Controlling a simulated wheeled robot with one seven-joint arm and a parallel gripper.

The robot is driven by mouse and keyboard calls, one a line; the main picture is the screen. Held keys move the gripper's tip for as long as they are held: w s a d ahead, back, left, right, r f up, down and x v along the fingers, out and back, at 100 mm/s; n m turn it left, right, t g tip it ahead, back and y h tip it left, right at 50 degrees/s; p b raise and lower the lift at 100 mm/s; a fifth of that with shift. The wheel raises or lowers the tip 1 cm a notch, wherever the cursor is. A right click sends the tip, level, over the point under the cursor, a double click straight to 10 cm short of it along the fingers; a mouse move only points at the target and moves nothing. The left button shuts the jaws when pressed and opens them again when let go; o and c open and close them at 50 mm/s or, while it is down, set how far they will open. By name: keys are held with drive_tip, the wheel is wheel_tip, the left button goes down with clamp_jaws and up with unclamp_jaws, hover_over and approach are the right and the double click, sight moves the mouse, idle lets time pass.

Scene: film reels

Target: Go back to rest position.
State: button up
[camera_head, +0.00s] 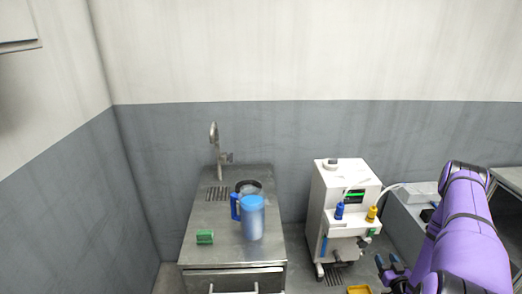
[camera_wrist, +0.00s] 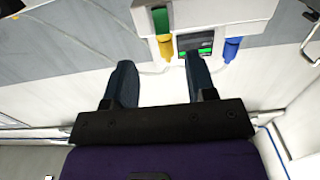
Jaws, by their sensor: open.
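My gripper (camera_head: 393,270) is at the lower right of the head view, at the end of my purple arm, low and to the right of the white machine. In the wrist view my gripper (camera_wrist: 160,80) shows two dark fingers spread apart with nothing between them. The white machine (camera_head: 343,190) stands beyond the fingers, and part of it shows at the top of the wrist view (camera_wrist: 220,12). The gripper looks apart from it.
A steel counter (camera_head: 225,265) with a faucet (camera_head: 215,145) holds a blue pitcher (camera_head: 252,217) and a green block (camera_head: 205,237). Blue (camera_head: 339,211) and yellow (camera_head: 371,213) bottles are on the machine's front. A yellow object (camera_head: 358,289) lies low near the gripper.

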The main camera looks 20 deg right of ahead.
drive_tip(key=w+d+r+n+g+y, duration=0.2)
drive_tip(key=w+r+n+g, duration=0.15)
drive_tip(key=w+r, duration=1.35)
drive_tip(key=a+r+g, duration=0.1)
drive_tip(key=a+r, duration=0.2)
drive_tip(key=r, duration=0.5)
drive_tip(key=w+a+r+g+h, duration=0.1)
drive_tip(key=a+r, duration=0.2)
drive_tip(key=r, duration=0.4)
drive_tip(key=a+r+g, duration=0.1)
drive_tip(key=a+r, duration=0.3)
drive_tip(key=r, duration=0.4)
drive_tip(key=s+a+r+g, duration=0.3)
drive_tip(key=s+a+r, duration=0.8)
drive_tip(key=a+r, duration=0.3)
drive_tip(key=s+a+r+y, duration=0.1)
drive_tip(key=s+a+r, duration=0.1)
drive_tip(key=s, duration=0.5)
drive_tip(key=s+a+r+g+y, duration=0.1)
drive_tip(key=s+a+r, duration=0.1)
drive_tip(key=s+a, duration=0.3)
drive_tip(key=s+a+r+g+y, duration=0.1)
drive_tip(key=s+a+r, duration=0.1)
drive_tip(key=s, duration=0.8)
drive_tip(key=shift+a+m, duration=0.45)
drive_tip(key=shift+a, duration=0.4)
